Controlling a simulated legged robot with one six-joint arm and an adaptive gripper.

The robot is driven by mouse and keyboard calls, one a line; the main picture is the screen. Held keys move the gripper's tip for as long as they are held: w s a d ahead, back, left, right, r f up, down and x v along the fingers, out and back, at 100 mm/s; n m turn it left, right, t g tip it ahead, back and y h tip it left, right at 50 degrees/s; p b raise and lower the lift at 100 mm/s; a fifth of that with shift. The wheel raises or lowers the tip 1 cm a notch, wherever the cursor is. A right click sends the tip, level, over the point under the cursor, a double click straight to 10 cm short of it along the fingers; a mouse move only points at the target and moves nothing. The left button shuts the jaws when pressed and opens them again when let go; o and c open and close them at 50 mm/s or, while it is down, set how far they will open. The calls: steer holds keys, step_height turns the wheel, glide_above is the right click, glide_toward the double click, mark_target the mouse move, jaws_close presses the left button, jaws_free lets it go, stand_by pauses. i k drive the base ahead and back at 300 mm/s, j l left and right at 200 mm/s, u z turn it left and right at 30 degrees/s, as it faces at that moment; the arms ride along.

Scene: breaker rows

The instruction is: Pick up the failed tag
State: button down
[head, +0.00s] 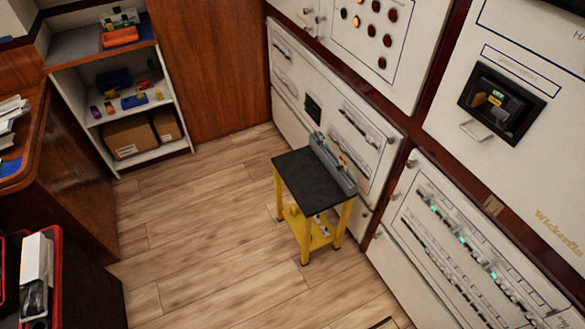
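I cannot make out a failed tag for certain in the head view. A small black-topped stand (300,175) with yellow legs stands on the wood floor before the white panels. A grey rack (326,160) lies along its right edge, with small parts on it and a tiny reddish item (342,160) too small to identify. My gripper is not in view.
White breaker panels (465,255) with rows of switches and green lights line the right side. Shelves (75,75) with small coloured items and cardboard boxes (130,137) stand at the back left. A red-edged container (55,245) is at lower left. The middle floor is clear.

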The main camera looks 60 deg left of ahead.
mark_target(342, 166)
steer(key=u, duration=1.8)
steer(key=z, duration=2.3)
steer(key=k+j+u, duration=0.1)
steer(key=j+u, duration=0.25)
steer(key=j, duration=1.1)
steer(key=j+u, duration=0.35)
steer(key=j, duration=1.1)
steer(key=i, duration=0.05)
